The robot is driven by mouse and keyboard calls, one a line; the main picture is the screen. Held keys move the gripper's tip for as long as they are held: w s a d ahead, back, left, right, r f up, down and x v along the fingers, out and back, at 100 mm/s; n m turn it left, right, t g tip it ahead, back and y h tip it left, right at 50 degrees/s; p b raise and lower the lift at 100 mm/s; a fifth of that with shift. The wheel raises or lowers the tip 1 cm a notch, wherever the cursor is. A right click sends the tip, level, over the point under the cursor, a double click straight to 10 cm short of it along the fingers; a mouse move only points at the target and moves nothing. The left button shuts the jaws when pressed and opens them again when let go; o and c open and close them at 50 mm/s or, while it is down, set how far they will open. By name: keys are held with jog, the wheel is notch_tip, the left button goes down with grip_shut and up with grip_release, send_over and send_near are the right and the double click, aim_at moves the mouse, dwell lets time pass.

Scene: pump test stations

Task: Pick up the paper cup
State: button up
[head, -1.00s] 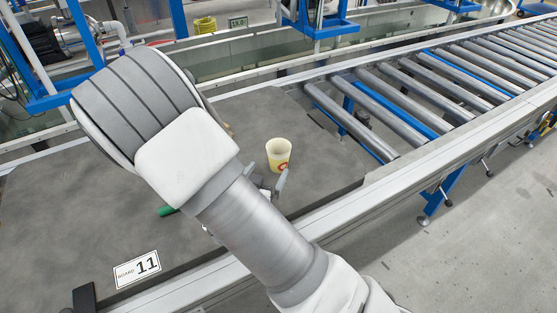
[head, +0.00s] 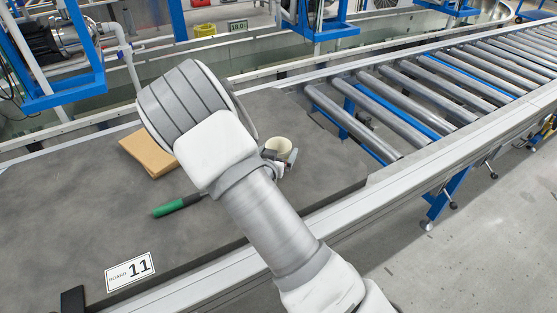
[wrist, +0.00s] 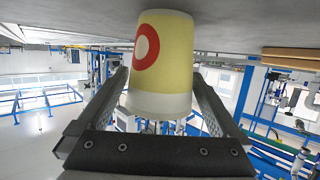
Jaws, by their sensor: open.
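The paper cup (head: 279,147) is pale yellow and stands on the grey board surface (head: 75,215), partly hidden behind my arm and fingers in the head view. In the wrist view, which looks upside down, the cup (wrist: 176,75) shows a red ring mark and fills the space between the fingers. My gripper (wrist: 160,76) is open, with one finger on each side of the cup. Whether either finger touches it, I cannot tell. In the head view my gripper (head: 281,157) is low at the cup's near side.
A brown flat block (head: 150,152) lies to the left, behind my arm. A green-handled tool (head: 172,207) lies in front of it. A "BOARD 11" sign (head: 130,270) is at the front left. A roller conveyor (head: 430,95) runs off to the right.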

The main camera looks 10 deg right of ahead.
jog(key=c, duration=1)
jog(key=shift+r, duration=0.1)
